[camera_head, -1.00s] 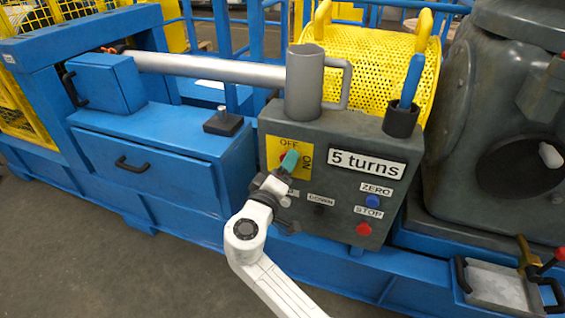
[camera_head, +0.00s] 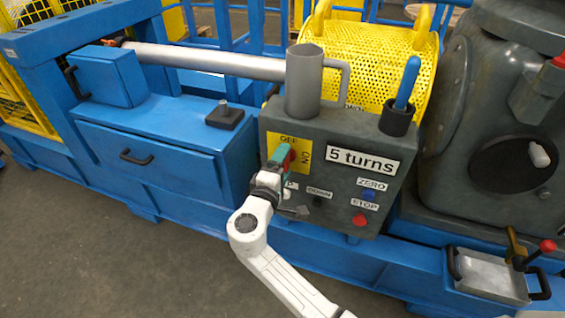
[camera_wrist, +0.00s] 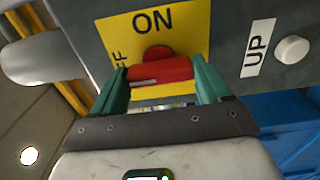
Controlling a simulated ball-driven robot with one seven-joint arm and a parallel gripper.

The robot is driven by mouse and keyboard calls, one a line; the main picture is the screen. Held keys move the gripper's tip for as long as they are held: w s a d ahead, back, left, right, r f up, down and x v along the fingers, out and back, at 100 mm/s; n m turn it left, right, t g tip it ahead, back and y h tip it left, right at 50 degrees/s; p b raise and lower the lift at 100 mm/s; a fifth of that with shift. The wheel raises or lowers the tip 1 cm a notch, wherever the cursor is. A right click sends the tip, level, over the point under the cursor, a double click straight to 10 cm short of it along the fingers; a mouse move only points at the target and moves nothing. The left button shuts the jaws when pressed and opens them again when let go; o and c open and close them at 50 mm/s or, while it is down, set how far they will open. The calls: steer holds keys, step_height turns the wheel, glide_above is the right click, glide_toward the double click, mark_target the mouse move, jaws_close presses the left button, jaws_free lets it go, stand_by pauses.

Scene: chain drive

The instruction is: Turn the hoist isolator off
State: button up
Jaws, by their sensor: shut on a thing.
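The hoist isolator is a red knob (camera_head: 291,155) on a yellow plate (camera_head: 276,146) marked OFF and ON, on the upper left of the grey control box's front. In the wrist view the red knob (camera_wrist: 160,70) sits between my gripper's two green fingers, below the word ON on the yellow plate (camera_wrist: 183,25). My gripper (camera_wrist: 160,86) is shut on the knob. In the head view my gripper (camera_head: 281,157) reaches it from below and covers part of it and the plate. I cannot tell exactly which mark the knob points at.
The control box (camera_head: 340,194) also carries a "5 turns" sign (camera_head: 363,162), a blue ZERO button (camera_head: 368,195), a red STOP button (camera_head: 359,219) and a black DOWN button (camera_head: 317,202). A white button (camera_wrist: 292,50) beside UP is close right in the wrist view.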

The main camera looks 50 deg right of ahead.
steer(key=shift+w+r, duration=0.1)
steer(key=shift+w, duration=0.05)
steer(key=o, duration=1)
steer(key=v, duration=1)
steer(key=shift+a+p, duration=0.3)
steer(key=shift+a, duration=0.05)
